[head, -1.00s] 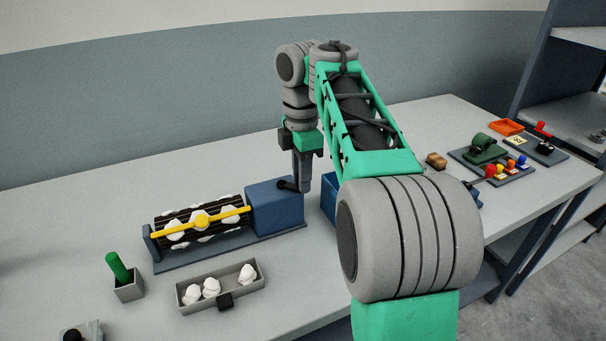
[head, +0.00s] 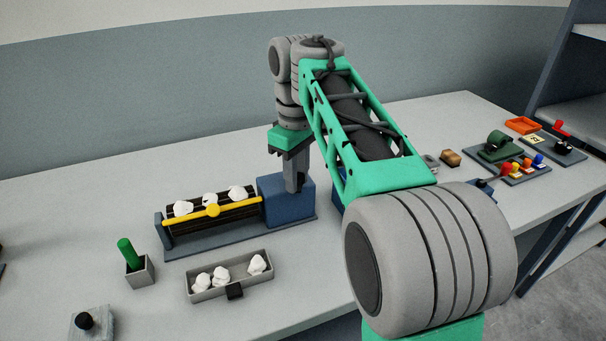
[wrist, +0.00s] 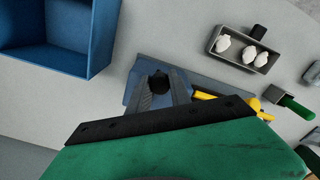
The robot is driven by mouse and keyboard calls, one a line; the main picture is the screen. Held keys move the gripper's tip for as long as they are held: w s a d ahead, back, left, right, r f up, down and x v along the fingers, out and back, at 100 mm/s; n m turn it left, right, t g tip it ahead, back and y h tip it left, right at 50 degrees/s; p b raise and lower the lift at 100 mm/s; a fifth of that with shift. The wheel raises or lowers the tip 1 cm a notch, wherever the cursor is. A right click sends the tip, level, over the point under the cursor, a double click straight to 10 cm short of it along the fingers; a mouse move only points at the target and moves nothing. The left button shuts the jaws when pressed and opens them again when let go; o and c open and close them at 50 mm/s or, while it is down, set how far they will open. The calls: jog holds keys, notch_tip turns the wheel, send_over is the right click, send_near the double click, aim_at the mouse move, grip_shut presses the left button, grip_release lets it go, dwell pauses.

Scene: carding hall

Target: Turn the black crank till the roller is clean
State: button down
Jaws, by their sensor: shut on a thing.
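The dark slatted roller (head: 225,216) lies on a grey-blue base, with three white fibre tufts (head: 210,200) along its top. A yellow bar with a round knob (head: 212,210) crosses its front. A blue housing (head: 298,211) stands at its right end. My gripper (head: 294,187) points down at the housing. In the wrist view its fingers are shut on the black crank's knob (wrist: 160,82). The rest of the crank is hidden by the fingers in the head view.
A grey tray (head: 210,291) with three white tufts and a black handle sits in front. A green-handled tool stands in a grey holder (head: 141,275) at left. A blue bin (wrist: 90,62) is nearby. Small fixtures sit at far right.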

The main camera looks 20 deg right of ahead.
jog(key=a+m, duration=0.1)
jog(key=m, duration=0.1)
jog(key=w+a+m, duration=0.1)
jog(key=m, duration=0.2)
jog(key=w+a+m, duration=0.1)
jog(key=m, duration=0.4)
jog(key=w+m, duration=0.1)
jog(key=shift+w+a+m+p, duration=0.2)
jog(key=shift+a+m+p, duration=0.15)
jog(key=shift+m+p, duration=0.05)
jog(key=shift+w+a+m, duration=0.1)
jog(key=shift+w+m, duration=0.3)
jog(key=shift+m, duration=0.5)
jog(key=shift+w+m, duration=0.35)
jog(key=shift+m, duration=0.55)
jog(key=c, duration=1.2)
grip_release()
notch_tip(320, 180, up, 8)
jog(key=p, duration=0.7)
jog(key=shift+f+p, duration=0.1)
jog(key=shift+p, duration=0.3)
